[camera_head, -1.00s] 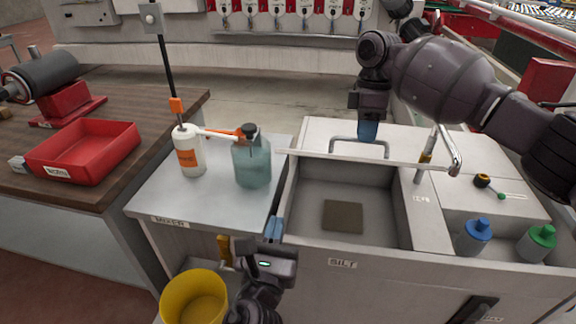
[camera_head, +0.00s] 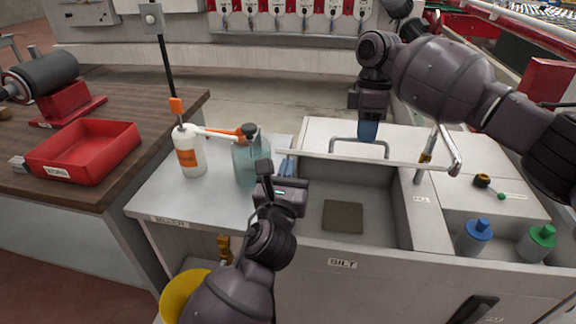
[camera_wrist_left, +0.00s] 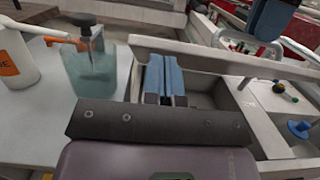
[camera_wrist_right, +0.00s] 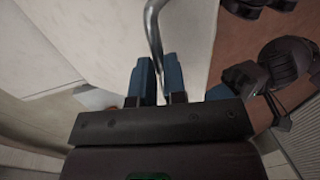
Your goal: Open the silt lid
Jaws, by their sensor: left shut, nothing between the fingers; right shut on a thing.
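The silt lid (camera_head: 318,137) is a pale panel with a metal bar handle (camera_head: 345,140). It is raised at its front edge, so the silt compartment (camera_head: 300,215) below shows open, with a dark square patch (camera_head: 343,216) on its floor. My right gripper (camera_head: 368,131) is shut on the handle, which also shows between its blue fingers in the right wrist view (camera_wrist_right: 153,30). My left gripper (camera_head: 287,166) is shut and empty near the left end of the lid's front edge. Its blue fingers lie together in the left wrist view (camera_wrist_left: 166,80); I cannot tell whether they touch the lid.
A teal pump bottle (camera_head: 244,165) and a white bottle (camera_head: 190,155) stand close to the left of my left gripper. A faucet (camera_head: 447,150) rises right of the lid. Blue-capped (camera_head: 475,237) and green-capped (camera_head: 538,242) bottles stand at front right. A yellow bucket (camera_head: 175,293) is low at left.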

